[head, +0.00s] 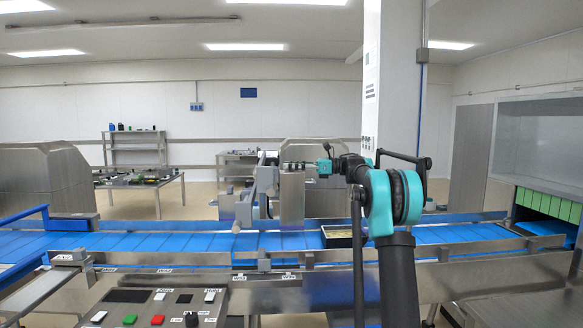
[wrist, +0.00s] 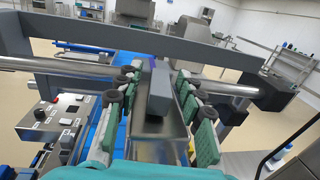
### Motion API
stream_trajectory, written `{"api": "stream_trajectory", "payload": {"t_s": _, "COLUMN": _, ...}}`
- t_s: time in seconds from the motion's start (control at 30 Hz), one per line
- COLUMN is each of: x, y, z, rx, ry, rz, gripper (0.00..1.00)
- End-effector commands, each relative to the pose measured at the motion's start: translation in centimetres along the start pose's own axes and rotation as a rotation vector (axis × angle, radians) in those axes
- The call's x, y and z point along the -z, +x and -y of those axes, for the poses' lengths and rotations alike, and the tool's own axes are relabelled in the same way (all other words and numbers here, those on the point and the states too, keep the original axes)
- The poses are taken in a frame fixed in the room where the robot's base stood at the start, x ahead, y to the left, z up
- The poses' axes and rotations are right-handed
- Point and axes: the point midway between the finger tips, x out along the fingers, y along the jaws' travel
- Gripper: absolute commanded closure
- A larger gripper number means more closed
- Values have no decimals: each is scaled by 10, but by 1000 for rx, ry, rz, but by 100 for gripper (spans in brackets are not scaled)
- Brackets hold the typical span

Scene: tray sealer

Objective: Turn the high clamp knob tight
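My gripper (wrist: 160,72) has green-padded fingers, spread on either side of a grey block-shaped piece (wrist: 159,92). This piece may be the high clamp knob, but I cannot tell for sure. It stands above a shiny metal housing (wrist: 158,140), and a gap shows between it and the left finger. In the head view my gripper (head: 297,167) points left at the top of the upright metal housing (head: 292,202), beside a grey bracket assembly (head: 265,180). No knob shows clearly there.
A blue conveyor (head: 180,242) runs across behind a metal rail. A dark tray (head: 340,237) sits on it, right of the housing. A control panel (head: 155,309) with buttons is at the front left. In the wrist view a grey crossbar (wrist: 150,40) and metal rods (wrist: 70,62) surround my fingers.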

Motion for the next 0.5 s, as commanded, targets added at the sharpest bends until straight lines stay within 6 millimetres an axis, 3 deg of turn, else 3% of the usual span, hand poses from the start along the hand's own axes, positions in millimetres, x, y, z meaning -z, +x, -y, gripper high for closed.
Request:
{"api": "stream_trajectory", "payload": {"t_s": 0.17, "x": 0, "y": 0, "z": 0, "rx": 0, "ry": 0, "rz": 0, "gripper": 62}}
{"api": "stream_trajectory", "payload": {"t_s": 0.4, "x": 0, "y": 0, "z": 0, "rx": 0, "ry": 0, "rz": 0, "gripper": 92}}
{"api": "stream_trajectory", "payload": {"t_s": 0.5, "x": 0, "y": 0, "z": 0, "rx": 0, "ry": 0, "rz": 0, "gripper": 100}}
